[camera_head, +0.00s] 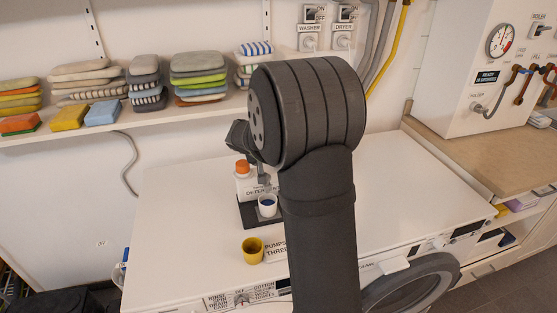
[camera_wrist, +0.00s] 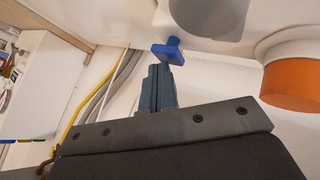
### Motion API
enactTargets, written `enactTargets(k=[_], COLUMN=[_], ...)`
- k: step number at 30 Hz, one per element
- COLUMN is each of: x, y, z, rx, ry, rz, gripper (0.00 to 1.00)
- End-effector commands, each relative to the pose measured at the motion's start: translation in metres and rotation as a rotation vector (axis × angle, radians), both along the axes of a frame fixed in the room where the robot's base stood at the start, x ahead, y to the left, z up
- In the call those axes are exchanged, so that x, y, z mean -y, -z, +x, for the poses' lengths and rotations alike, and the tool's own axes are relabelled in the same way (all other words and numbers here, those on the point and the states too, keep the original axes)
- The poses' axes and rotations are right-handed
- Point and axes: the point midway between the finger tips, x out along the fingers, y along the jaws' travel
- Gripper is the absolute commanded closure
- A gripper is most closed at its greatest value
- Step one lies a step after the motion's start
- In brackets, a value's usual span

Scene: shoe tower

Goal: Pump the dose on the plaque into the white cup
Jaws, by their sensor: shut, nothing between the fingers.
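A white detergent dispenser (camera_head: 243,185) with an orange cap (camera_head: 242,167) stands on the white machine top. The white cup (camera_head: 267,210), dark blue inside, stands on a dark base in front of it. The plaque (camera_head: 275,250) shows "PUMPS THREE" in part; my arm hides the rest. My gripper (camera_head: 264,179) is shut and empty beside the dispenser, above the cup. In the wrist view, my shut fingers (camera_wrist: 160,75) are just below a blue T-shaped part (camera_wrist: 168,50) on the white body; contact is unclear. The orange cap (camera_wrist: 290,83) is at right.
A yellow cup (camera_head: 253,250) stands left of the plaque. A shelf (camera_head: 200,110) with folded cloths and sponges runs along the wall behind. The machine top (camera_head: 400,185) is clear at right. A white boiler box (camera_head: 465,80) stands on the far-right counter.

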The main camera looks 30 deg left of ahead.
Motion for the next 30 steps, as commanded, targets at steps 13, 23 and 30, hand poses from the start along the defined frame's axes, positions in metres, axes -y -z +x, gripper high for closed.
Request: enactTargets(k=[13, 23, 30], x=[0.0, 0.0, 0.0], y=[0.004, -0.005, -0.019], z=[0.0, 0.0, 0.0], rx=[-0.001, -0.001, -0.001], ry=[0.0, 0.001, -0.001], rz=[-0.001, 0.0, 0.001], gripper=[1.0, 1.0, 1.0])
